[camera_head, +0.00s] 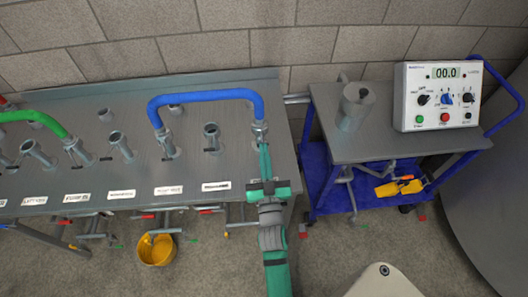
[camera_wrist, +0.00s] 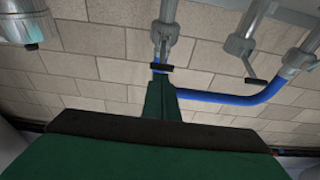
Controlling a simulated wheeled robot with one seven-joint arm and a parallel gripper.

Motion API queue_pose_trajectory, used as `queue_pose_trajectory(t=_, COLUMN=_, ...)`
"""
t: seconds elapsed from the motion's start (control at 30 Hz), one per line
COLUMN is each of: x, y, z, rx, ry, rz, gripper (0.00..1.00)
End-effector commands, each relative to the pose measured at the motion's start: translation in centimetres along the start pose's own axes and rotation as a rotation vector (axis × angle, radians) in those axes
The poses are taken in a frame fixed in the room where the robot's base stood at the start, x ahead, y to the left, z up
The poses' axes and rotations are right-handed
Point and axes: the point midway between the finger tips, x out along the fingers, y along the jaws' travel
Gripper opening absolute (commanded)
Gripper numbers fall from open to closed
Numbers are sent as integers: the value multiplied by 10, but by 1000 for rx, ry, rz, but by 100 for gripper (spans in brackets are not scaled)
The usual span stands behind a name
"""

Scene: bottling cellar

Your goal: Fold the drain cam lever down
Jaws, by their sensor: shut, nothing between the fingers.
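The blue hose (camera_head: 205,95) arches over the bench and ends at its right in a grey metal coupling (camera_head: 260,130), which also shows in the wrist view (camera_wrist: 166,25). A thin cam lever with a black end (camera_wrist: 160,68) lies at this coupling in the wrist view; in the head view it is too small to make out. No label tells which lever is the drain one. My green gripper (camera_head: 263,147) is shut and empty. Its fingertips (camera_wrist: 160,80) are right beside the black lever end; whether they touch it I cannot tell.
Another coupling with a black-ended lever (camera_wrist: 256,80) stands nearby. A green hose (camera_head: 40,120) and several short pipe stubs occupy the bench's left. The blue cart (camera_head: 313,185) at right carries a metal canister (camera_head: 356,98) and a control box (camera_head: 437,96). A yellow bucket (camera_head: 156,250) stands on the floor.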

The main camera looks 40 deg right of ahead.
Motion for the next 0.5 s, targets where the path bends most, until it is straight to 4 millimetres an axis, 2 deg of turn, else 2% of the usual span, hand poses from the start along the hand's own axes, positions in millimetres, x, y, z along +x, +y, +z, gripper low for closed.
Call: queue_pose_trajectory(t=0.5, x=-2, y=0, z=4, rx=1, ry=66, rz=1, gripper=0)
